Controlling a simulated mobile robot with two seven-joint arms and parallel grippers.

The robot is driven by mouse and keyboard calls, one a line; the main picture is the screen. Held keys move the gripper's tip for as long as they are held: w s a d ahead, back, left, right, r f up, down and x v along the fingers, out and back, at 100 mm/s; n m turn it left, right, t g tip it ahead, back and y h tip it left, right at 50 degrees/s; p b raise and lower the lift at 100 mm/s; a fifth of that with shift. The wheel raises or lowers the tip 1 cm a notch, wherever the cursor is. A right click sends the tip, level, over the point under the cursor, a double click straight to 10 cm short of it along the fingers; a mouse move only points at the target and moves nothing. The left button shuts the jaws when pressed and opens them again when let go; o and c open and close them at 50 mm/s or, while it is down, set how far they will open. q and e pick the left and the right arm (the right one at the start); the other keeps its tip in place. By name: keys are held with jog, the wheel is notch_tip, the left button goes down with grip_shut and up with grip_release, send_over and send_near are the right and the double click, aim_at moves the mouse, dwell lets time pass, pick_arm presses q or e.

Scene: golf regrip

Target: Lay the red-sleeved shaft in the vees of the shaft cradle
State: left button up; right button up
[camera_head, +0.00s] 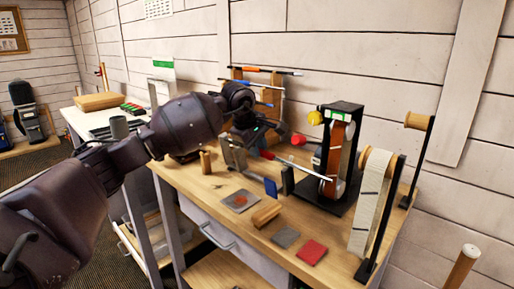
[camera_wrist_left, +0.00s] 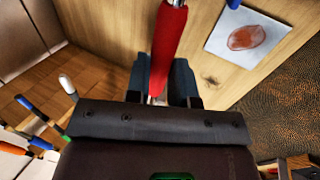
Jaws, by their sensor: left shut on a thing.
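The red-sleeved shaft is held by my left gripper (camera_head: 250,145). Its red sleeve (camera_head: 267,155) shows beside the gripper, and its bare silver length (camera_head: 305,173) runs right and slightly down over the bench. In the left wrist view the red sleeve (camera_wrist_left: 169,42) passes between the two dark fingers of the left gripper (camera_wrist_left: 162,90), which are shut on it. A wooden rack (camera_head: 276,100) at the back holds several shafts with coloured sleeves. I cannot tell for sure which stand is the shaft cradle. My right gripper is not in view.
A blue block (camera_head: 270,187) and a dark block (camera_head: 288,180) stand near the shaft. A black stand (camera_head: 338,150) with an orange strip and a tape roll stand (camera_head: 372,200) are to the right. A grey pad (camera_head: 286,237) and red pad (camera_head: 312,252) lie in front.

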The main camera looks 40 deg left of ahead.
pick_arm(q)
jog(key=shift+a, duration=0.25)
dwell(0.3)
jog(key=o, duration=1)
jog(key=shift+c, duration=0.2)
jog(key=p+v, duration=0.1)
jog(key=v, duration=0.9)
jog(key=shift+s+r, duration=0.2)
jog(key=shift+r, duration=0.15)
